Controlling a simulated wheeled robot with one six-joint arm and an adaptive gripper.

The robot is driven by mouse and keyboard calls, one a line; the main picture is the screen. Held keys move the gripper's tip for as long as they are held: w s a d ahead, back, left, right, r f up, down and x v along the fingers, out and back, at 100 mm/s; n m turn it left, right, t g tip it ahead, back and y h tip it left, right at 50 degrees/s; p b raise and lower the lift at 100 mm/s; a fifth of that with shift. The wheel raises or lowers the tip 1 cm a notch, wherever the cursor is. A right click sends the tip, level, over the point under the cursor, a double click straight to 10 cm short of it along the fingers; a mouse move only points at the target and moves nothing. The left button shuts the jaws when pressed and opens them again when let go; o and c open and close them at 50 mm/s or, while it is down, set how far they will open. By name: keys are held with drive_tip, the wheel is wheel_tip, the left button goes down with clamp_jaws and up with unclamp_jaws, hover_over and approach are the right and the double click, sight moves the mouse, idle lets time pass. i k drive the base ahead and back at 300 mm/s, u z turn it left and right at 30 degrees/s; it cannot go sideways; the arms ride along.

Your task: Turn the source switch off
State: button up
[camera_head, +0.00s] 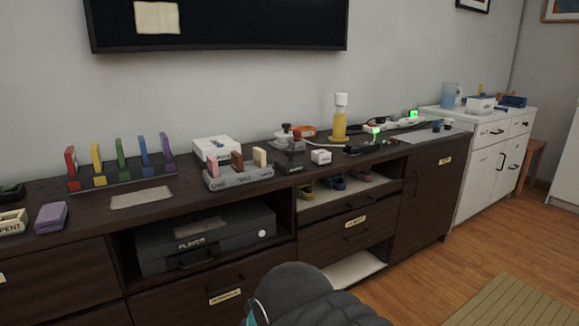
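I cannot read a label that marks the source switch. A white power strip (388,125) lies on the dark sideboard at right of centre, with a green-lit piece (413,114) at its far end. Another small green-lit piece (376,130) stands nearer, beside a black block (361,148). A white cube-like box (321,156) and a dark device with a red part (297,136) stand to their left. These are too small to tell whether any is a switch. A dark grey part of my arm shows at the bottom centre; my gripper is not in view.
The dark sideboard (420,200) runs along the wall. Coloured upright tabs (121,152), a tray with blocks (238,178) and a yellow bottle (340,122) stand on it. An open drawer (345,190) juts out. A white cabinet (490,165) stands right. Wood floor (425,270) is clear.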

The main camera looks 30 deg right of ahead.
sight(291, 153)
drive_tip(key=u, duration=0.05)
drive_tip(key=i, duration=0.55)
drive_tip(key=z, duration=0.65)
drive_tip(key=i, duration=0.75)
drive_tip(key=z, duration=0.6)
